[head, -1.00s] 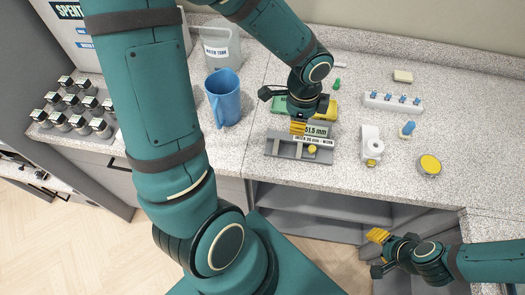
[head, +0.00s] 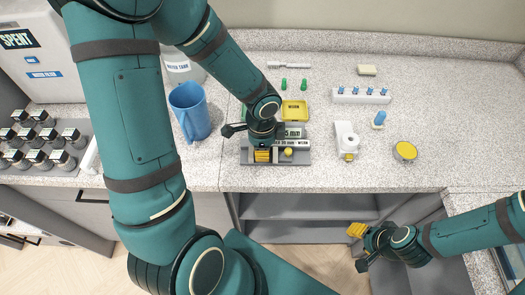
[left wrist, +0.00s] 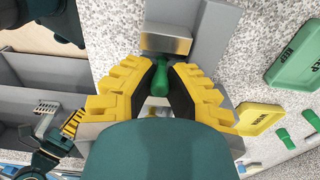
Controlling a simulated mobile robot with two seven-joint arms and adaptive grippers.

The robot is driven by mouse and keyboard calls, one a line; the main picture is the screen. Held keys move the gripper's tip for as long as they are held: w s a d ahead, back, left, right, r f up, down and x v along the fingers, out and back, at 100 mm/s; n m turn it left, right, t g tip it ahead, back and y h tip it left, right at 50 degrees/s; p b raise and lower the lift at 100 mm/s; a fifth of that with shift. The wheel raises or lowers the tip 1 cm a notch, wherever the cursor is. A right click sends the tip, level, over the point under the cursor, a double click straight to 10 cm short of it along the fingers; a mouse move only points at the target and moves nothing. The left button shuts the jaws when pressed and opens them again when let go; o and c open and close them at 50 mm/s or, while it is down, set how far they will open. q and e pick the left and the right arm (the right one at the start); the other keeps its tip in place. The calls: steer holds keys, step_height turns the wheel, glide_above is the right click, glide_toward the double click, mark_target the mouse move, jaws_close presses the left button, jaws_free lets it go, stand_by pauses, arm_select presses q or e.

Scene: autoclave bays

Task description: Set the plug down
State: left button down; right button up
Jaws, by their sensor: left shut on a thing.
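My left gripper (head: 262,155) is over the left part of a grey gauge fixture (head: 303,157) near the counter's front edge. In the left wrist view its yellow fingers (left wrist: 160,85) are shut on a green plug (left wrist: 160,75). The grey fixture and a metal block (left wrist: 166,43) lie just beyond the plug. I cannot tell whether the plug touches the fixture. The fixture's display (head: 292,133) is partly hidden by the gripper. My right gripper (head: 357,230) hangs in front of the counter, apart from everything; its finger gap is unclear.
A yellow tray (head: 294,110) stands behind the fixture, beside a green tray (left wrist: 297,62). Two green plugs (head: 284,85) lie farther back. A blue jug (head: 190,112) stands left. A white rack (head: 361,97), a white device (head: 346,141) and a yellow-topped disc (head: 405,151) are right.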

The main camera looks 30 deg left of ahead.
arm_select(q)
steer(key=shift+s, duration=0.1)
steer(key=shift+f, duration=0.15)
steer(key=c, duration=1.1)
jaws_free()
steer(key=shift+r, duration=0.5)
step_height(320, 180, up, 11)
steer(key=p, duration=0.3)
steer(key=shift+r, duration=0.15)
steer(key=shift+s, duration=0.15)
